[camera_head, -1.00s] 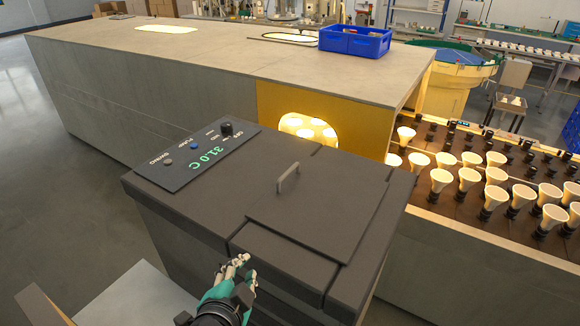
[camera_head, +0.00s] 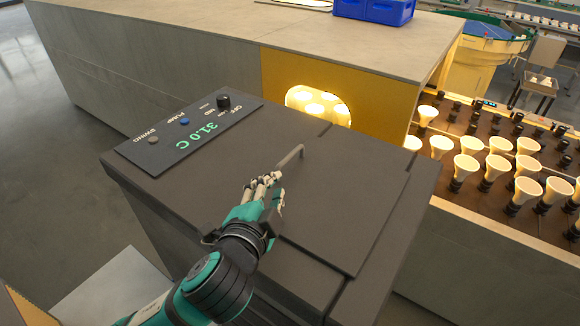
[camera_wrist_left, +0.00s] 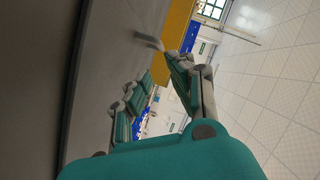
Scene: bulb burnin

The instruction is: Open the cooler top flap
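The cooler (camera_head: 215,170) is a dark grey box with a flat top. Its top flap (camera_head: 345,205) lies closed, flush with the lid. A grey bar handle (camera_head: 291,156) stands on the flap near its left edge. My left gripper (camera_head: 270,186) is above the cooler top, just in front of the handle, with its fingers pointing at it. In the left wrist view the fingers (camera_wrist_left: 156,78) are spread with nothing between them, and the handle (camera_wrist_left: 148,41) is beyond the tips. Part of the flap's left edge is hidden by the gripper. My right gripper does not show.
A control panel (camera_head: 188,132) with knobs and a green 31.0 C readout sits on the cooler's left side. A long grey housing (camera_head: 240,25) with a lit yellow end (camera_head: 285,72) stands behind. A rack with several bulbs (camera_head: 490,165) is at right.

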